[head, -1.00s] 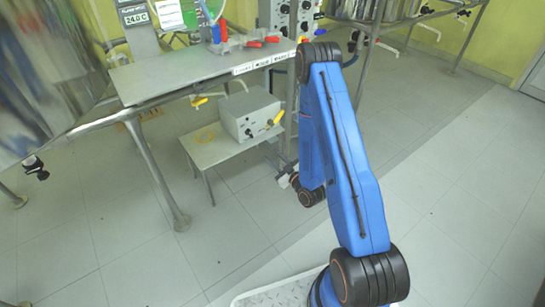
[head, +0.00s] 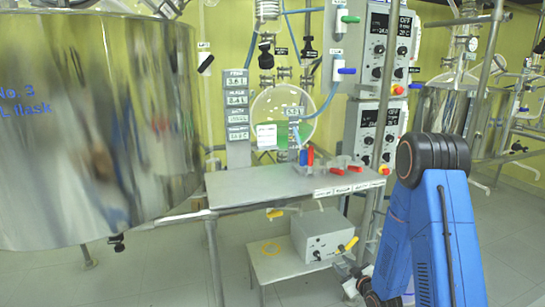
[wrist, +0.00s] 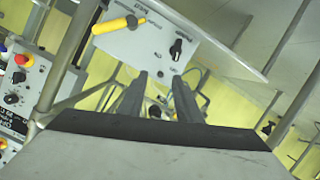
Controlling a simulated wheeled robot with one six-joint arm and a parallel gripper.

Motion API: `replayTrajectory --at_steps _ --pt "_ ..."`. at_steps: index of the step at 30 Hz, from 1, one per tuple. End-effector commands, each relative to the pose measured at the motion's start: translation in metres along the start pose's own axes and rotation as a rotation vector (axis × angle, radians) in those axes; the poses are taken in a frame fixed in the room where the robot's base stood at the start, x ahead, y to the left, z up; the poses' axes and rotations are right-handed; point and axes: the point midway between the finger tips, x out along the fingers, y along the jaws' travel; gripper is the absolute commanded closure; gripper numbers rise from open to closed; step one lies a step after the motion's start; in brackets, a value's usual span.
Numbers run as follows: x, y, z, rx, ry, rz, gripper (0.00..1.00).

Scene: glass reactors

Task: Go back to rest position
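My blue arm (head: 440,240) is folded at the right of the head view, with its lower end cut off by the bottom edge. In the wrist view, my gripper (wrist: 160,80) shows as two dark fingers standing apart with a gap between them. I see nothing held between the fingers. The grey control box (wrist: 150,38) with a yellow handle and a black knob lies beyond the fingertips, and I cannot tell the exact distance.
A bench (head: 270,188) with red and blue valves stands ahead. Under it, the grey box (head: 322,238) sits on a low stand (head: 280,268). A large steel vessel (head: 90,130) fills the left. Control panels (head: 380,130) stand behind the arm. Open floor shows at bottom right.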

Motion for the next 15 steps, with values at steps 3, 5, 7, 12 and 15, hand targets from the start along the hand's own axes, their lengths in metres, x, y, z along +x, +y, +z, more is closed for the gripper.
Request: replayTrajectory --at_steps 3,5,7,12,15 --pt "-0.007 0.012 -0.02 -0.003 -0.049 0.003 0.69" --pt "-0.012 0.017 -0.028 0.0 -0.078 0.005 0.69" --pt "-0.018 0.023 -0.037 0.003 -0.111 0.008 0.69" --pt "-0.038 0.037 -0.059 0.019 -0.191 0.019 0.69" --pt "-0.052 0.044 -0.072 0.033 -0.238 0.027 0.69"
